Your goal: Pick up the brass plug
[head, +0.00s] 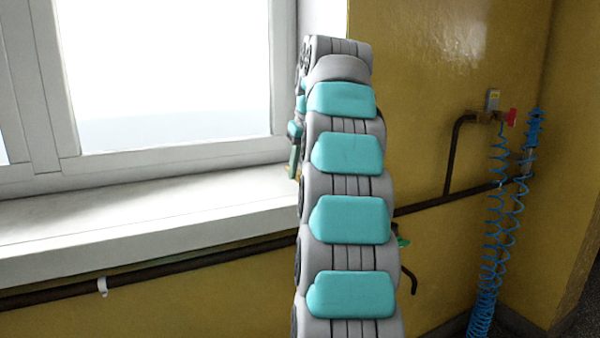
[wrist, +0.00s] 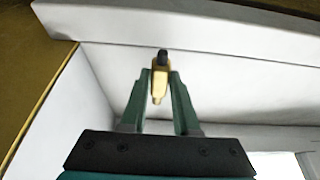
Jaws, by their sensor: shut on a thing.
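The brass plug (wrist: 159,84) is a small golden piece with a dark tip, seen in the wrist view between the green fingertips. My gripper (wrist: 160,76) is shut on it. The plug's dark end sticks out past the fingertips. In the head view my gripper (head: 294,160) shows only in part at the left edge of my arm, over the right end of the white window sill. My arm hides most of it there. I cannot tell whether the plug touches the sill.
The white window sill (head: 150,225) runs below the window (head: 170,75). A dark pipe (head: 190,262) runs along the yellow wall under it. At the right, blue coiled hoses (head: 500,220) hang by a red valve handle (head: 511,117).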

